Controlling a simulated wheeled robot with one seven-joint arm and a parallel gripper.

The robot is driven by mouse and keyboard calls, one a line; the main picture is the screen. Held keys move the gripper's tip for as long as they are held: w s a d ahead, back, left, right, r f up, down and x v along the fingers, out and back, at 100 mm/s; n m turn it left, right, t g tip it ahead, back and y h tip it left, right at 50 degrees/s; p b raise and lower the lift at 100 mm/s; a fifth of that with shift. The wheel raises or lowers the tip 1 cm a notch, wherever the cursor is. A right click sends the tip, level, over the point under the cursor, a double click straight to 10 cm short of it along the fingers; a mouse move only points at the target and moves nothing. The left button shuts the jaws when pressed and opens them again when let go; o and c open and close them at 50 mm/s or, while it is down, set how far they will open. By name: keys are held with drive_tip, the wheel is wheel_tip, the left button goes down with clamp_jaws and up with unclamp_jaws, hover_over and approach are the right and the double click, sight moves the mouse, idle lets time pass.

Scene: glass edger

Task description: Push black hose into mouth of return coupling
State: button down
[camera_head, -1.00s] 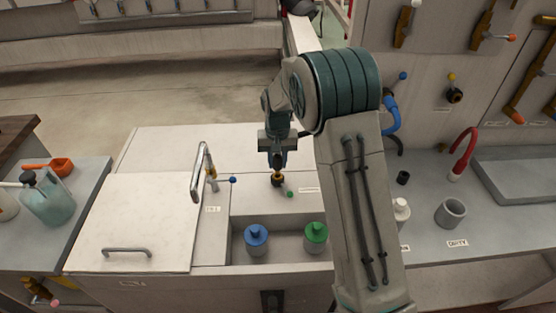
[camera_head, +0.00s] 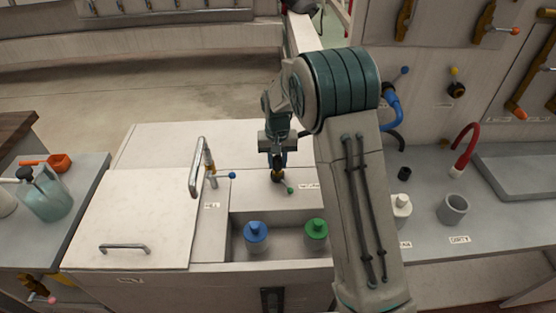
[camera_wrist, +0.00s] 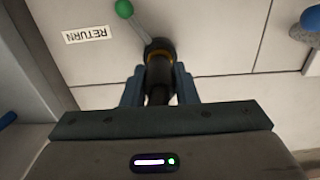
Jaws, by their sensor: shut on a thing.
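My gripper (camera_head: 278,158) points down over the white cabinet's inner ledge. In the wrist view its two blue-grey fingers (camera_wrist: 160,88) are shut on the black hose (camera_wrist: 158,92). The hose's lower end meets the return coupling (camera_wrist: 160,54), a dark fitting with a brass band and a grey lever ending in a green ball. The coupling also shows in the head view (camera_head: 277,176), just under the fingers. The hose and coupling look in line and touching. The fingers partly hide the join, and I cannot tell how deep the hose sits.
A RETURN label (camera_wrist: 86,34) lies beside the coupling. A grey cup (camera_head: 453,210) stands on the right counter.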

drive_tip(key=shift+f+b, duration=0.5)
drive_tip(key=shift+f, duration=0.25)
drive_tip(key=c, duration=1.1)
unclamp_jaws()
drive_tip(key=shift+o, duration=0.2)
drive_tip(key=shift+r, duration=0.15)
wheel_tip(320, 180, up, 14)
drive_tip(key=shift+b, duration=0.4)
drive_tip(key=shift+f, duration=0.2)
drive_tip(key=s+d+r+t, duration=0.1)
drive_tip(key=s+d+r, duration=0.25)
drive_tip(key=s, duration=0.35)
drive_tip(key=s+d+r, duration=0.2)
drive_tip(key=s+d, duration=0.2)
drive_tip(key=s, duration=0.2)
drive_tip(key=s+d+f+t, duration=0.1)
drive_tip(key=s+d, duration=0.1)
drive_tip(key=s, duration=0.6)
drive_tip(key=s+d+f+t, duration=0.1)
drive_tip(key=s+d+f, duration=0.1)
drive_tip(key=s, duration=0.6)
drive_tip(key=shift+s+d+f, duration=0.25)
drive_tip(key=shift+s+d, duration=0.05)
